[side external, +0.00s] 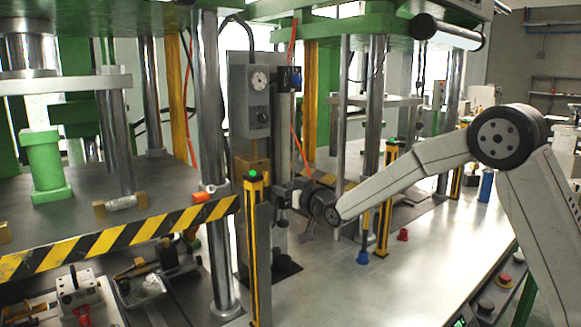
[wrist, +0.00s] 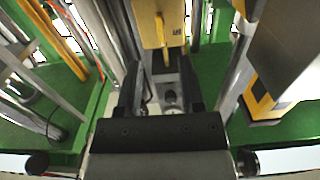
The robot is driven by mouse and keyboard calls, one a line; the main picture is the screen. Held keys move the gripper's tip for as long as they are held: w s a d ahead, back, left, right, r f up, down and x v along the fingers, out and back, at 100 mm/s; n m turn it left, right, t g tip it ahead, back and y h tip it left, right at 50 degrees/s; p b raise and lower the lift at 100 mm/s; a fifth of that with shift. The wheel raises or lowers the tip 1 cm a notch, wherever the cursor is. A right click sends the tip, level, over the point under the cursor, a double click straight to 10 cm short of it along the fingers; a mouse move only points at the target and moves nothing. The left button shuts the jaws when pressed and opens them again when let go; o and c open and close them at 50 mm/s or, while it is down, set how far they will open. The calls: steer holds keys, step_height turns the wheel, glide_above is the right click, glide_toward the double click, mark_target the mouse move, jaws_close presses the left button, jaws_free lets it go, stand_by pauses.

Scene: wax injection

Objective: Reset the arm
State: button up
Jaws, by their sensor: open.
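My gripper (side external: 285,197) is at the end of my arm in the side external view, pointing left beside the upright grey machine column. It is small there, and other parts partly hide its fingers. In the wrist view my gripper (wrist: 163,85) shows as a dark body at the bottom with two dark fingers spread apart. Grey machine parts show between and beyond the fingers. I see no held object. I cannot tell whether the fingers touch the machine.
A yellow post (side external: 254,230) with a green top stands in front of my gripper. A control box with a gauge (side external: 250,100) is above. A striped press table (side external: 120,235) is at left. A blue-based item (side external: 363,256) and a red one (side external: 403,235) stand on the bench (side external: 400,285), whose front is clear.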

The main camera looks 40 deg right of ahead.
steer(key=s+f+g, duration=0.5)
steer(key=s+f, duration=0.1)
steer(key=s, duration=0.5)
steer(key=s+a+f+g, duration=0.1)
steer(key=s+f+g, duration=0.4)
steer(key=s, duration=0.7)
steer(key=s+a+f+g, duration=0.1)
steer(key=s+f+g, duration=0.4)
steer(key=s+f, duration=0.3)
steer(key=s, duration=0.3)
steer(key=shift+s+a, duration=0.25)
